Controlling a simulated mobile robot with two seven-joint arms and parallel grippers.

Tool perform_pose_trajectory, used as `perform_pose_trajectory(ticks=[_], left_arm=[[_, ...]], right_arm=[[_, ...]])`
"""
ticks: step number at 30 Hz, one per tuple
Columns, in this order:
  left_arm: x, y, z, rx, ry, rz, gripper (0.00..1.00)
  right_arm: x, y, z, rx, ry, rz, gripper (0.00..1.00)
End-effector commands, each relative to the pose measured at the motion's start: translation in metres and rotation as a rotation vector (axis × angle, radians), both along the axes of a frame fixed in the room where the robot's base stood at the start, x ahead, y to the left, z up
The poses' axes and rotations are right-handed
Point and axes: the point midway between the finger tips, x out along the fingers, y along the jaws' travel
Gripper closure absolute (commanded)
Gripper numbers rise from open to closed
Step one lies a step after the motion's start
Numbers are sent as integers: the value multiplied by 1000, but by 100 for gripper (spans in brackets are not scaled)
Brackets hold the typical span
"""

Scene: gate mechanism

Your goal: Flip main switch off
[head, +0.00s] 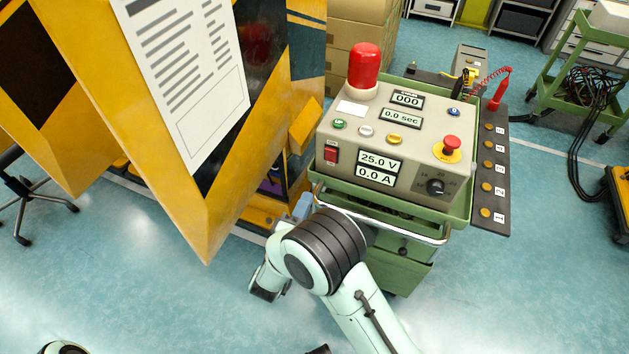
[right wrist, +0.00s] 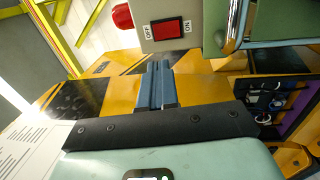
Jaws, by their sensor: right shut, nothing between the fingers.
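The main switch (head: 331,154) is a red rocker in a dark frame, low on the left of the control box's (head: 350,125) front panel. The right wrist view shows the switch (right wrist: 167,29) close up, with ON and OFF labels at its two ends. I cannot tell which end is pressed in. My right gripper (head: 303,206) is shut and empty, below and slightly left of the switch in the head view. Its blue-grey fingers (right wrist: 156,68) lie together, apart from the switch. My left gripper is not in view.
The box stands on a green cart (head: 400,262) with a metal rail (head: 410,232) in front. A yellow and black gate panel (head: 190,215) with a paper sheet stands close on the left. A red beacon (head: 364,66) and red stop button (head: 452,142) rise from the box.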

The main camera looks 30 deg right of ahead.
Motion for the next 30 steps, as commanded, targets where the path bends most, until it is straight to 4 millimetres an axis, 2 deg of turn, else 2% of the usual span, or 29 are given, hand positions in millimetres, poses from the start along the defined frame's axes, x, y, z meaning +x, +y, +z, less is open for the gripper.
perform_pose_trajectory(ticks=[16, 22, 30], left_arm=[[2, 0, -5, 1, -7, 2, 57], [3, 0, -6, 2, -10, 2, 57], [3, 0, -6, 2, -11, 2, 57]], right_arm=[[68, -82, 15, 0, -3, -4, 100], [82, -97, 17, -1, -1, -2, 100], [85, -100, 18, -1, -1, 1, 100]])
